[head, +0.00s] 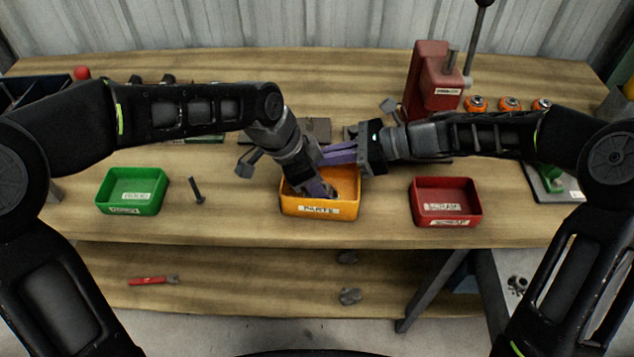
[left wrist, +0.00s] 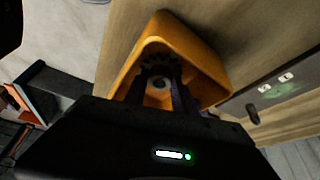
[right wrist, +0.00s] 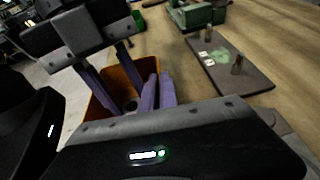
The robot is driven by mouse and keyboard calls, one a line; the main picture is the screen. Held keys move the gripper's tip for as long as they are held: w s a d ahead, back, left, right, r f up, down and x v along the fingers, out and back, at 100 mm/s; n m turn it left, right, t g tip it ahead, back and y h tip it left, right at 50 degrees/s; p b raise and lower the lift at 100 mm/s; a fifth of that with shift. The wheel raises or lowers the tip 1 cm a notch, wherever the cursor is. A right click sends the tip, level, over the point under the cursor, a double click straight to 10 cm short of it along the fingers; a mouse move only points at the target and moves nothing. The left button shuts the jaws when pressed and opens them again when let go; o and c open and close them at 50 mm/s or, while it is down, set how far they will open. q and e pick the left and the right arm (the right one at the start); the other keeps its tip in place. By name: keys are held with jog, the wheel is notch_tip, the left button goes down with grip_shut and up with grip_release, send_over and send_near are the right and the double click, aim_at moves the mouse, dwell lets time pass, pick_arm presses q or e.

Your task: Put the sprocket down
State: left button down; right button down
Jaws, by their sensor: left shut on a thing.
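The sprocket (left wrist: 160,70), a dark toothed part, is between my left gripper's fingers inside the orange bin in the left wrist view. My left gripper (head: 322,192) points down into the orange bin (head: 318,210) and is shut on the sprocket. In the head view the fingers and bin wall hide most of the sprocket. My right gripper (head: 336,153) reaches in from the right above the bin's back edge. Its purple fingers (right wrist: 158,92) lie close together, with nothing seen between them.
A green bin (head: 132,191) stands at the left and a red bin (head: 446,202) at the right. A dark bolt-like part (head: 197,190) stands between the green and orange bins. A red press (head: 434,82) and several orange round parts (head: 508,104) are at the back right.

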pick_arm(q)
jog(key=shift+f, duration=0.1)
jog(key=c, duration=1.3)
grip_release()
jog(key=v, duration=1.2)
pick_arm(e)
jog(key=c, duration=1.6)
grip_release()
jog(key=shift+o, duration=0.2)
jog(key=shift+d, duration=0.1)
